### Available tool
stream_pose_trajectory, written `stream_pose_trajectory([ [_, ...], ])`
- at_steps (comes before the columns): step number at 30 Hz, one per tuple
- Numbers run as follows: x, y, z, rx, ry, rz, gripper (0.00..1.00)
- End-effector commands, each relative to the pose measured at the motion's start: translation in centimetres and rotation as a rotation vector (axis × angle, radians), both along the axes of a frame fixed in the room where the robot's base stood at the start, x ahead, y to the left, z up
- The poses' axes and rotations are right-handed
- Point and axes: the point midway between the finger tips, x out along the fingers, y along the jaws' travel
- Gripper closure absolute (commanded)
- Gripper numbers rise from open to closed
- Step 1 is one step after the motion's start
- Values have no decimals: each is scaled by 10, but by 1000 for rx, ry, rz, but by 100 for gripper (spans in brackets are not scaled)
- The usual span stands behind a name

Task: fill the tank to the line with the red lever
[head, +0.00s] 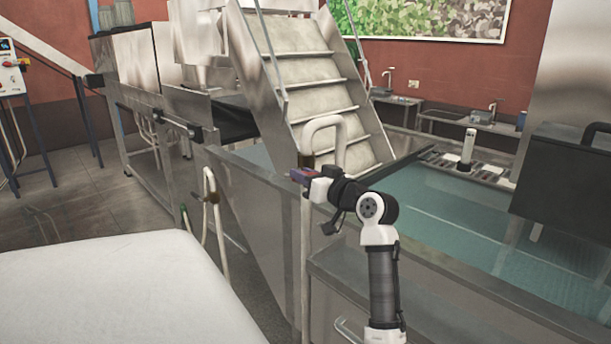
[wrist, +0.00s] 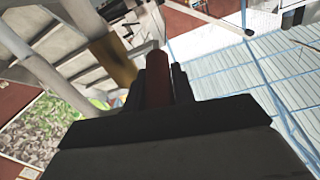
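The red lever (head: 300,177) sits on the white filling pipe (head: 324,124), which curves over the near wall of the tank. In the wrist view, the dark red lever (wrist: 158,80) lies between the two dark fingers of my gripper (wrist: 158,85), with the fingers close against its sides. A brass-coloured valve part (wrist: 113,60) is beside it. My gripper (head: 318,186) in the head view is at the lever. The tank (head: 360,285) is steel and holds blue-green water (head: 450,215). I cannot make out a fill line or flow from the pipe.
Metal stairs (head: 312,80) rise behind the pipe. A dark box (head: 565,180) stands at the tank's right. A white surface (head: 100,295) fills the lower left. Open floor shows at the left.

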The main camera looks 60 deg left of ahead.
Motion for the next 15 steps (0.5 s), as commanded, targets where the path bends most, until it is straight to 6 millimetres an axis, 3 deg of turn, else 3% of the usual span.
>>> stream_pose_trajectory([
  [4,0,0,0,0,0,0,100],
  [15,-1,-1,-11,54,8,2,100],
])
